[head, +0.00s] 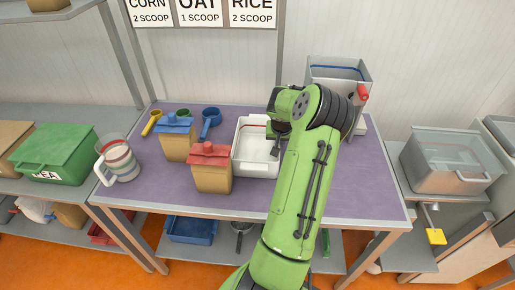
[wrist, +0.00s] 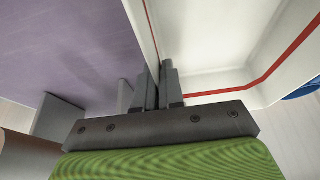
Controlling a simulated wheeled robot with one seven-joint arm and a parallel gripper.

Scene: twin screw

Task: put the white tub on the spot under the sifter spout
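The white tub (head: 242,160), with a red line around its inside, stands on the purple table top at the middle; its right part is hidden behind my arm. My gripper (head: 277,142) is at the tub's back right side. In the wrist view, the fingers (wrist: 159,85) are close together on either side of the tub's wall (wrist: 215,60), one inside and one outside, shut on it. A light grey hopper with a red handle (head: 340,75), which looks like the sifter, stands at the back right. Its spout and the spot under it are hidden by my arm.
Blue-lidded (head: 177,140) and red-lidded (head: 211,170) tan boxes stand left of the tub, the red-lidded one close to it. Several scoops (head: 182,115) lie behind. A striped jug (head: 118,160) stands at the left edge. The table (head: 360,195) looks clear at front right.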

